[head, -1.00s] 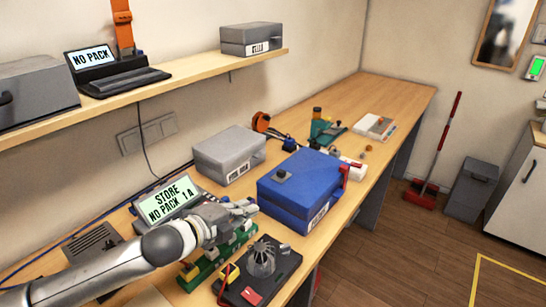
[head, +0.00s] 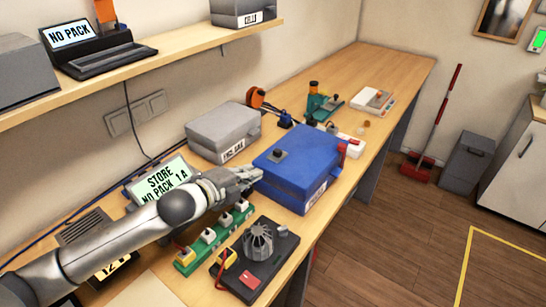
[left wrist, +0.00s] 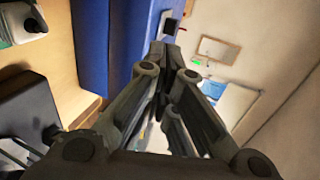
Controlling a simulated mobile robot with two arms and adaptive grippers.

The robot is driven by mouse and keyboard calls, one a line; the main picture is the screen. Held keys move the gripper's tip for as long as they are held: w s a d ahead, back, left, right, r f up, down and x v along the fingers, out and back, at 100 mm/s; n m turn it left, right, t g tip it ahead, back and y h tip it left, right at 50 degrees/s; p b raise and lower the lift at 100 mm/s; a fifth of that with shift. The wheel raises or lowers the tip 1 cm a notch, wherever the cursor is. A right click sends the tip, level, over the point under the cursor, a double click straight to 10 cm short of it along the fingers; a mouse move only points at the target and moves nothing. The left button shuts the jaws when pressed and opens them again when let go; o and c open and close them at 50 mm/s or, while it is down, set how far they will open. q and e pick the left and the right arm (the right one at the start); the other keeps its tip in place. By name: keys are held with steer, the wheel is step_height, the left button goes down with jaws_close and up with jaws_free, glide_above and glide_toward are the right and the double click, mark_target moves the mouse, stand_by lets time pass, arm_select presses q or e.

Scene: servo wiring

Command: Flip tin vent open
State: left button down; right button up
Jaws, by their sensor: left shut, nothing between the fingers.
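A blue tin (head: 318,152) with a label on its front side stands on the bench, and its lid is down. A small dark square piece (head: 278,155), which looks like the vent, sits on the lid near its left end. Whether it is flipped up is too small to tell. My left gripper (head: 258,174) is shut and empty, just off the tin's left edge at about lid height. In the left wrist view the closed fingertips (left wrist: 172,50) point along the blue tin (left wrist: 90,45), with the dark square piece (left wrist: 171,26) just beyond them. My right gripper is out of view.
A grey labelled case (head: 222,132) stands behind the blue tin. A display (head: 160,182) reads "STORE NO PACK 1A". A green strip of switches (head: 212,240) and a black base with a finned grey part (head: 258,243) lie in front. A red part (head: 350,148) is at the tin's right end.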

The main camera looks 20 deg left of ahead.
mark_target(274, 165)
arm_select(q)
steer(key=x, duration=0.3)
steer(key=p+x, duration=0.1)
steer(key=x, duration=0.1)
steer(key=r+p+x, duration=0.1)
steer(key=x, duration=0.2)
steer(key=shift+w+d+f, duration=0.15)
steer(key=shift+w+d, duration=0.1)
steer(key=shift+w, duration=0.2)
steer(key=shift+w+d+f+p, duration=0.1)
steer(key=shift+w+d+p, duration=0.2)
steer(key=shift+w, duration=0.3)
steer(key=shift+w, duration=0.15)
